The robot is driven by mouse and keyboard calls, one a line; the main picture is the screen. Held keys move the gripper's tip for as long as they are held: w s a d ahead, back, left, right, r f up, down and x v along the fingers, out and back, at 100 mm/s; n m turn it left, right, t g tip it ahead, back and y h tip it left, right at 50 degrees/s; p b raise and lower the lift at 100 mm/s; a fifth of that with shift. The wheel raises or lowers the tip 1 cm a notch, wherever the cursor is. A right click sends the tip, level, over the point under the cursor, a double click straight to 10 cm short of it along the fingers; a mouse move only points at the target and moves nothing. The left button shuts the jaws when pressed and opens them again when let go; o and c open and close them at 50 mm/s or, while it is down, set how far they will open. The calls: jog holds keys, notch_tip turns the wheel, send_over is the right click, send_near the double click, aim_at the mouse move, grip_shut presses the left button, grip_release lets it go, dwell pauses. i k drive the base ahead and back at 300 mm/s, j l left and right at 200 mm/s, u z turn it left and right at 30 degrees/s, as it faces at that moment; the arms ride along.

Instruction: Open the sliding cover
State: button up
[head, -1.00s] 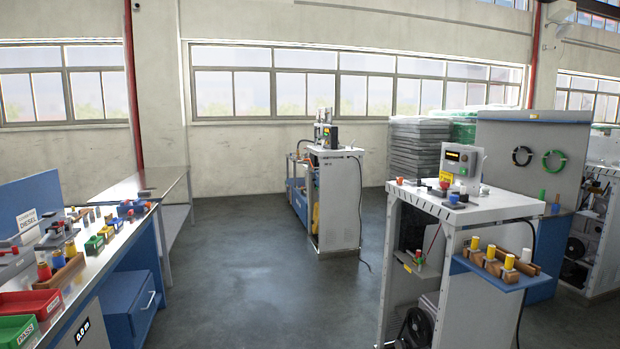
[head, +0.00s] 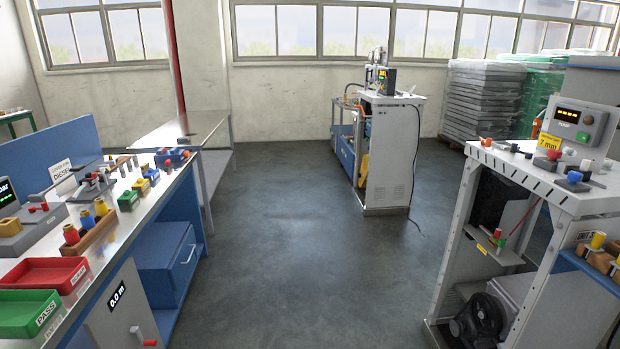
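I cannot make out a sliding cover for certain in the head view. A white machine frame (head: 452,215) stands at the right, with an open front, a black fan (head: 478,318) low inside and a small shelf with a red-topped part in it. A control box (head: 576,128) with a lit display sits on its top. Another white machine (head: 393,160) stands farther back in the middle, its details too small to tell. My gripper is not in view.
A long workbench at the left carries a red tray (head: 42,272), a green tray (head: 28,316) and several small coloured parts. A blue drawer cabinet (head: 163,262) is under it. Grey stacks (head: 482,98) stand by the back wall. The floor (head: 300,255) between is clear.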

aim_at(367, 129)
jog(key=i, duration=1.75)
jog(key=i+j, duration=0.1)
jog(key=i, duration=3.4)
jog(key=i+z, duration=0.1)
jog(key=i, duration=1.6)
jog(key=i+j+z, duration=0.25)
jog(key=i, duration=0.25)
jog(key=i+j+z, duration=0.2)
jog(key=i, duration=0.25)
